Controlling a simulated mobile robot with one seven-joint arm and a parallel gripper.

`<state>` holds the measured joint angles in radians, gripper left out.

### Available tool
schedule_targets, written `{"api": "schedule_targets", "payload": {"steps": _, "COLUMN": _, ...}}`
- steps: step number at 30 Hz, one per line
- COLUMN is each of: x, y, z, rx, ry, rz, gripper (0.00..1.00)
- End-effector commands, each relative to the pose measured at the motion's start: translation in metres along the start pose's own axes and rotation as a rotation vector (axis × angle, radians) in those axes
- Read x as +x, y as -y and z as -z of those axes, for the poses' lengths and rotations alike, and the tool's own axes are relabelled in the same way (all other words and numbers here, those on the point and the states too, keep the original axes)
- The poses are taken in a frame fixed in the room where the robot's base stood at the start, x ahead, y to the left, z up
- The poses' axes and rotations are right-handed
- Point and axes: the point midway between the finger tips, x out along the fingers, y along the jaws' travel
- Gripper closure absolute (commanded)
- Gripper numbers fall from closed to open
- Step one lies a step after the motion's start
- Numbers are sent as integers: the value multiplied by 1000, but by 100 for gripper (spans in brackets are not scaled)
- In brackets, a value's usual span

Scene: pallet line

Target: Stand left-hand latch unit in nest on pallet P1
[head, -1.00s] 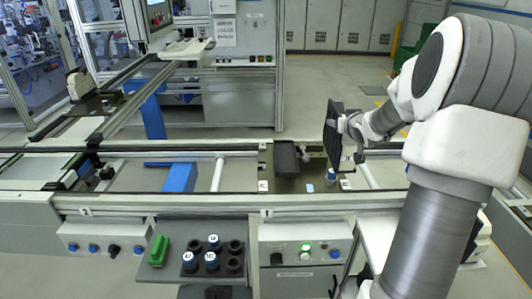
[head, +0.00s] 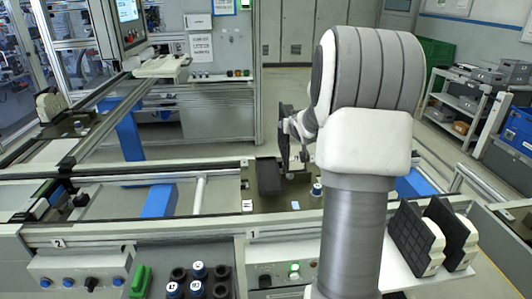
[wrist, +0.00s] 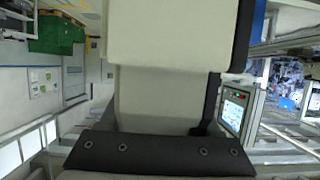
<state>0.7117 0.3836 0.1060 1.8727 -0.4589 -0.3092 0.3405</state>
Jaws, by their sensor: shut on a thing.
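My gripper (head: 296,125) is above pallet P1, partly hidden behind my arm. It is shut on a latch unit (head: 284,145), whose dark plate shows nearly edge-on and upright in the head view. In the wrist view, the held unit (wrist: 165,95) fills the middle, with a pale body and a black bolted strip below. I cannot tell its handedness. Pallet P1 (head: 233,208) is a dark olive plate on the near conveyor. A black block (head: 268,177) stands on it, with a blue-and-white round part (head: 317,189) on the right. The nest is not clearly distinguishable.
Two more black-and-cream units (head: 412,238) (head: 448,232) stand on a white shelf at the right. A dark holder with several round parts (head: 198,270) and a green part (head: 140,280) sit in front. Conveyor rails (head: 130,233) border the pallet. A screen (head: 127,12) stands at back left.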

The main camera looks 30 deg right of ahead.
Motion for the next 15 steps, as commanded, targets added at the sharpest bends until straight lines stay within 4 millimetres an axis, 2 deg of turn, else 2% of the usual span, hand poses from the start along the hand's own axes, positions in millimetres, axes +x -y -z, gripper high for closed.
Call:
{"api": "schedule_targets", "payload": {"steps": 1, "x": 5, "y": 10, "z": -4, "rx": -3, "ry": -3, "rz": 5, "gripper": 100}}
{"api": "schedule_targets", "payload": {"steps": 9, "x": 28, "y": 46, "z": -18, "rx": -3, "ry": -1, "rz": 4, "gripper": 100}}
{"api": "schedule_targets", "payload": {"steps": 15, "x": 42, "y": 66, "z": -26, "rx": -2, "ry": -4, "rz": 2, "gripper": 100}}
